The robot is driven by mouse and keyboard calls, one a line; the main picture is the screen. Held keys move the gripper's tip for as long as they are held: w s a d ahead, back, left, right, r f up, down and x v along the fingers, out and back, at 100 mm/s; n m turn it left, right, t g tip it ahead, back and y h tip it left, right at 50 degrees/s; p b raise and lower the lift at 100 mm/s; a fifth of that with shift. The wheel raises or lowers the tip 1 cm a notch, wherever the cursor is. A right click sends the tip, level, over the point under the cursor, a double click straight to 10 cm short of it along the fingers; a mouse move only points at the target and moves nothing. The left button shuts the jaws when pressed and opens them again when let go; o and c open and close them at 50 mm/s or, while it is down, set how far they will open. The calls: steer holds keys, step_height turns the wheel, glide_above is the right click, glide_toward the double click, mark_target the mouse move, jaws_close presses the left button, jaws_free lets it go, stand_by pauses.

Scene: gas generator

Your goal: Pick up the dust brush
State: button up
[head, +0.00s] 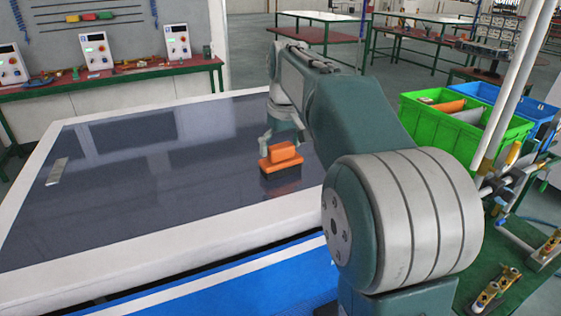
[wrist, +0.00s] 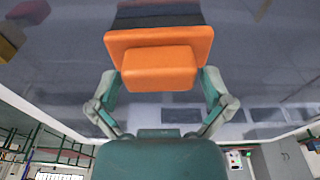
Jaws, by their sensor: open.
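The dust brush (head: 282,157) has an orange handle block above dark bristles. In the head view it stands on the glossy dark panel, right of the panel's middle. My gripper (head: 283,138) is at the brush, its fingers reaching down toward the handle. In the wrist view the orange handle (wrist: 158,68) lies between the fingertips of my gripper (wrist: 160,80), with the dark bristles beyond it. The fingers are open, one on each side of the handle. I cannot tell whether either finger touches it. My arm hides part of the panel behind the brush.
The dark panel (head: 130,165) has a raised white frame (head: 200,235) around it. A small flat pale piece (head: 57,171) lies at its left. Control boxes sit on a bench (head: 110,78) behind. Much of the panel is clear.

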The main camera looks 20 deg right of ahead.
mark_target(280, 144)
steer(key=c, duration=0.9)
steer(key=shift+r, duration=0.5)
step_height(280, 144, up, 2)
steer(key=shift+r, duration=0.2)
steer(key=s+r, duration=0.3)
steer(key=s, duration=0.1)
steer(key=s+r, duration=0.3)
steer(key=s, duration=0.2)
steer(key=s+r, duration=0.3)
steer(key=s, duration=0.2)
steer(key=shift+s+a+r, duration=0.1)
steer(key=shift+r, duration=0.25)
